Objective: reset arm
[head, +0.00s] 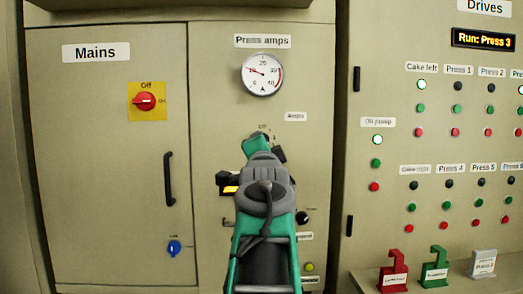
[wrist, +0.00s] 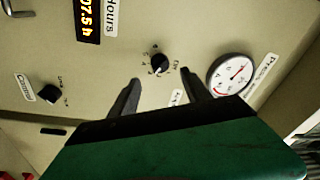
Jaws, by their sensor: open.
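My gripper (wrist: 160,90) is open and empty in the wrist view, its two dark fingers apart. Beyond the fingers is a black selector knob (wrist: 159,63) on the beige panel; I cannot tell the exact gap, but nothing shows between the fingertips. In the head view my green and grey arm (head: 263,195) reaches up in front of the right cabinet door. It hides part of the panel below the Press amps gauge (head: 262,74). The fingers are hard to make out there. The gauge also shows at the right in the wrist view (wrist: 231,75).
A red Mains switch (head: 145,101), a black door handle (head: 169,179) and a blue knob (head: 174,248) are on the left door. The Drives panel (head: 440,150) at right has several lamps and buttons. Red (head: 394,274), green (head: 435,268) and grey (head: 483,264) tagged pieces stand on a ledge below.

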